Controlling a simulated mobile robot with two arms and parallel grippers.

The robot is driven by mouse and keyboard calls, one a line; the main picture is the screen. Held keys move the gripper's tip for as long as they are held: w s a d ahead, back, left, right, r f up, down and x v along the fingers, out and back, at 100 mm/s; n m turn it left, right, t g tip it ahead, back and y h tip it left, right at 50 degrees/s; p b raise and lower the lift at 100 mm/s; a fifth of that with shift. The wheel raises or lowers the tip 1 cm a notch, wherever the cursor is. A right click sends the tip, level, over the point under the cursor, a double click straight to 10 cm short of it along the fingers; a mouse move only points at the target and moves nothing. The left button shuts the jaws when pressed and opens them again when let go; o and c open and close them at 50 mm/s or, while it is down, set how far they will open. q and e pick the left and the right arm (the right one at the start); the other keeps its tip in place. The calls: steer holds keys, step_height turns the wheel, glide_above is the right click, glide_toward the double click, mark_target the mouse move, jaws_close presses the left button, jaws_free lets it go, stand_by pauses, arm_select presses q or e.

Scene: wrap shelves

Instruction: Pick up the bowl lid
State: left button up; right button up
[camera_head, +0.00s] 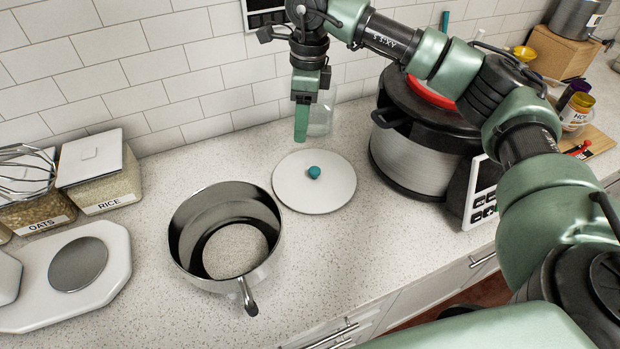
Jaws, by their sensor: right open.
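The bowl lid (295,193) is a flat white disc with a small teal knob (314,172) at its middle. It lies on the speckled counter, to the right of a steel bowl (185,235). My right gripper (301,138) points down above and behind the lid, apart from the knob. It is open and empty, with its green fingers seen nearly edge-on. My left gripper is not in view.
A large steel cooker (405,160) with a black lid stands right of the bowl lid. A clear glass jar (321,115) is behind my right gripper. A rice container (107,190) and a white scale-like board (110,270) are at left.

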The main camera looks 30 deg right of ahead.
steer(key=h+b, duration=0.1)
steer(key=b, duration=0.3)
glide_above(314, 170)
step_height(314, 170, down, 5)
steer(key=f+b, duration=0.1)
steer(key=b, duration=0.1)
steer(key=f+b, duration=0.1)
steer(key=f, duration=0.1)
steer(key=shift+s+f+b, duration=0.2)
steer(key=shift+s+b, duration=0.15)
steer(key=shift+f, duration=0.3)
steer(key=f, duration=0.2)
steer(key=f+p, duration=0.1)
steer(key=f, duration=0.1)
steer(key=f+p, duration=0.1)
steer(key=f, duration=0.1)
steer(key=shift+w+d+f, duration=0.15)
steer(key=shift+w+f, duration=0.2)
steer(key=shift+f, duration=0.45)
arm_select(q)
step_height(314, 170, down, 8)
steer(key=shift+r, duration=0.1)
arm_select(e)
steer(key=shift+c, duration=0.3)
jaws_close()
